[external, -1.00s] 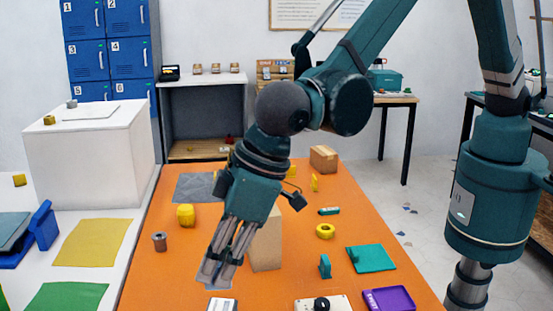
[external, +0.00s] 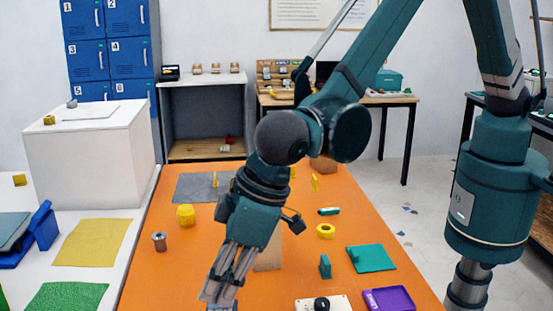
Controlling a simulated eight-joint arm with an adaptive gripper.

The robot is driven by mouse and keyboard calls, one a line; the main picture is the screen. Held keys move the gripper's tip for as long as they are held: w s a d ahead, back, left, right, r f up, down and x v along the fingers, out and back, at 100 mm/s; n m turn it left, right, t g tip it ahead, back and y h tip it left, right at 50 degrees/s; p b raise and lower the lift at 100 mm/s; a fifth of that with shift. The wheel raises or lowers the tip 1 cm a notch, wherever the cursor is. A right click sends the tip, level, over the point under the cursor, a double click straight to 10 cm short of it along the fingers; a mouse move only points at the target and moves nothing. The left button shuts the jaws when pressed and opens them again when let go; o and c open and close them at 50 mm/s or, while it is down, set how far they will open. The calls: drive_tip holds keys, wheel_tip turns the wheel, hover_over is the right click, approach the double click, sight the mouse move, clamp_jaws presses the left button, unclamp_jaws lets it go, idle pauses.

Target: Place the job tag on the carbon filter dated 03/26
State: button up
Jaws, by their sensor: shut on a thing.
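My gripper (external: 219,298) points down at the near edge of the orange table (external: 190,270). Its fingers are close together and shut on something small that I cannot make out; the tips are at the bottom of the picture. I cannot pick out the job tag with certainty. No 03/26 date is readable, so I cannot tell which thing is the carbon filter. A tan box (external: 268,254) stands partly hidden behind my gripper.
A yellow lumpy piece (external: 186,215) and a grey mat (external: 193,187) lie farther back. To the right are a yellow ring (external: 326,231), a teal block (external: 325,267), a teal mat (external: 371,257), a purple tray (external: 388,300) and a white device with a black knob (external: 322,303).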

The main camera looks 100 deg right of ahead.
drive_tip(key=shift+f, duration=0.15)
drive_tip(key=o, duration=0.7)
drive_tip(key=shift+v, duration=6.15)
